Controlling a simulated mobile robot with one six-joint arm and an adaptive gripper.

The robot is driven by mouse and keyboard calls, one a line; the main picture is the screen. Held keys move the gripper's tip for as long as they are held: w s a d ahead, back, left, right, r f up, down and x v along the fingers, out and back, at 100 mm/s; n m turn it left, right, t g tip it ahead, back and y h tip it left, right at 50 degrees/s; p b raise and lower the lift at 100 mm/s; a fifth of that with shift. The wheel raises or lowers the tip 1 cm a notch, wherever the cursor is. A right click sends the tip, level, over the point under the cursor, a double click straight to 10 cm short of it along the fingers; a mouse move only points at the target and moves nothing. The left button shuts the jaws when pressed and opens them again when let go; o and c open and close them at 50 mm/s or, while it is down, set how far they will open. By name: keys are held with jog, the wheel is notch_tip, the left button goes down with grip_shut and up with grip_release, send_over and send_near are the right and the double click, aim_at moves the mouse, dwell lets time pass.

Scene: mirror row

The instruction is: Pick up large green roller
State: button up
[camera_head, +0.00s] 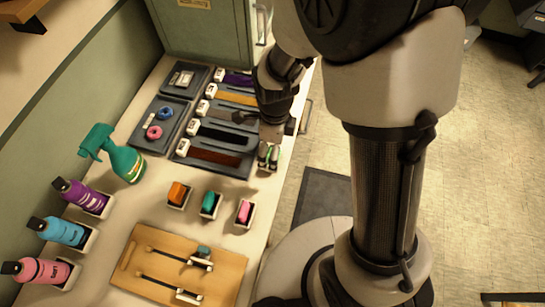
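My gripper (268,145) points down at the right edge of the counter, beside the dark trays of coloured strips. A small green object (268,155) with pale parts shows right at its fingertips. It may be the large green roller, but it is too small and covered to be sure. I cannot tell whether the fingers are around it or touching it, or whether they are open. A teal-green piece (209,204) sits in a white holder, between an orange piece (178,194) and a pink piece (245,211). Another teal piece (204,252) is on the wooden board.
A green spray bottle (120,160) and purple, blue and pink bottles (45,271) stand along the left wall. The wooden board (222,284) holds two dark-handled tools. A grey-green cabinet (205,38) stands at the back. Bare counter lies around the coloured pieces.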

jog(key=f, duration=0.1)
jog(key=f+b, duration=0.1)
jog(key=f, duration=0.1)
jog(key=f+b, duration=0.1)
jog(key=f, duration=0.1)
jog(key=shift+a, duration=0.25)
jog(key=shift+r, duration=0.1)
jog(key=shift+c, duration=0.2)
jog(key=c, duration=1.1)
